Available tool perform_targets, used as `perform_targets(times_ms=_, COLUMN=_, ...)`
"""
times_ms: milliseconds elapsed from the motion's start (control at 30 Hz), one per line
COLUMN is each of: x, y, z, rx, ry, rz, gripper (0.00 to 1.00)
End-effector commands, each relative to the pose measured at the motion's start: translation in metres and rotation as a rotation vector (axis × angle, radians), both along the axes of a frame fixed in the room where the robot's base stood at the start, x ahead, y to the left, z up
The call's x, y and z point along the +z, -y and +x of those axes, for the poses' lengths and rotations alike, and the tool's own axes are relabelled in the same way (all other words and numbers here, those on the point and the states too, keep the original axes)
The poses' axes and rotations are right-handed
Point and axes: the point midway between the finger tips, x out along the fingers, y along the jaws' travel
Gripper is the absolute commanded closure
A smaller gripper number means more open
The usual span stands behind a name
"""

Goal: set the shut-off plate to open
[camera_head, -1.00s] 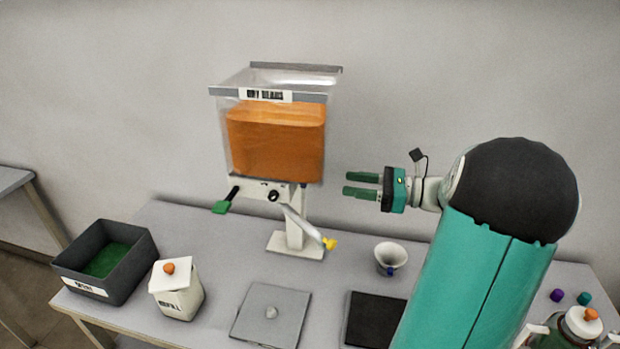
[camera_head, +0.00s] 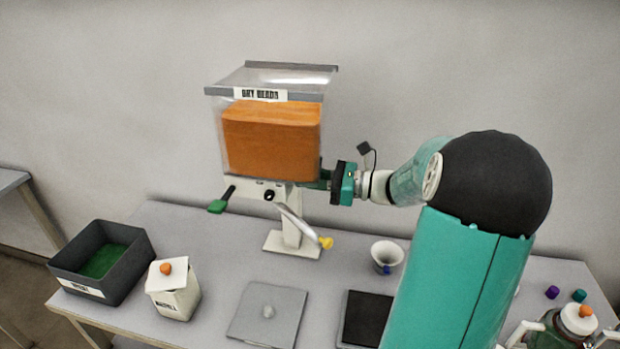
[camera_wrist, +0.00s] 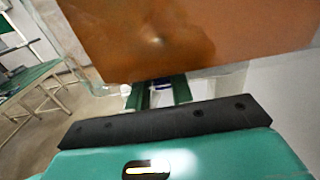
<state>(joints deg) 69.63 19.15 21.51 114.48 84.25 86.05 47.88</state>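The dispenser's clear hopper (camera_head: 226,130) holds an orange block of beads above a white outlet body on a stand. A dark bar with a green tab (camera_head: 217,206) sticks out at the body's left; it looks like the shut-off plate's handle. A round black knob (camera_head: 268,196) sits on the body's front. My gripper (camera_head: 316,180) is at the right side of the body, just under the hopper, its fingertips partly hidden. In the wrist view its green fingers (camera_wrist: 158,96) stand apart under the orange mass. A small pale and purple part shows between them; contact is unclear.
A white cup (camera_head: 387,256), a grey plate (camera_head: 290,305), a dark pad (camera_head: 366,318), a white lidded refill canister (camera_head: 176,295) and a dark bin (camera_head: 135,280) stand on the table.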

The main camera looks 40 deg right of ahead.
Motion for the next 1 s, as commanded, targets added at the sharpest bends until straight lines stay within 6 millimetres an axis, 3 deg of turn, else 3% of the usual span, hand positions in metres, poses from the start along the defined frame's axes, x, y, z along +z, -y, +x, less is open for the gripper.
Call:
perform_targets(times_ms=33, x=0.000, y=0.000, z=0.000, rx=0.000, ry=0.000, rz=0.000, gripper=0.88)
perform_targets(times_ms=100, x=0.000, y=0.000, z=0.000, rx=0.000, ry=0.000, rz=0.000, gripper=1.00)
perform_targets(times_ms=300, x=0.000, y=0.002, z=-0.002, rx=-0.001, ry=0.000, rz=0.000, gripper=1.00)
perform_targets(times_ms=567, x=0.000, y=0.023, z=-0.025, rx=-0.001, ry=0.001, rz=-0.001, gripper=1.00)
perform_targets(times_ms=800, x=0.000, y=0.024, z=-0.027, rx=-0.003, ry=0.001, rz=-0.001, gripper=1.00)
perform_targets(times_ms=833, x=0.000, y=0.025, z=-0.027, rx=-0.003, ry=0.001, rz=-0.001, gripper=0.75)
perform_targets(times_ms=933, x=0.000, y=0.025, z=-0.027, rx=-0.003, ry=0.001, rz=-0.001, gripper=0.56)
perform_targets(times_ms=1000, x=0.000, y=0.024, z=-0.027, rx=-0.002, ry=0.001, rz=-0.001, gripper=0.56)
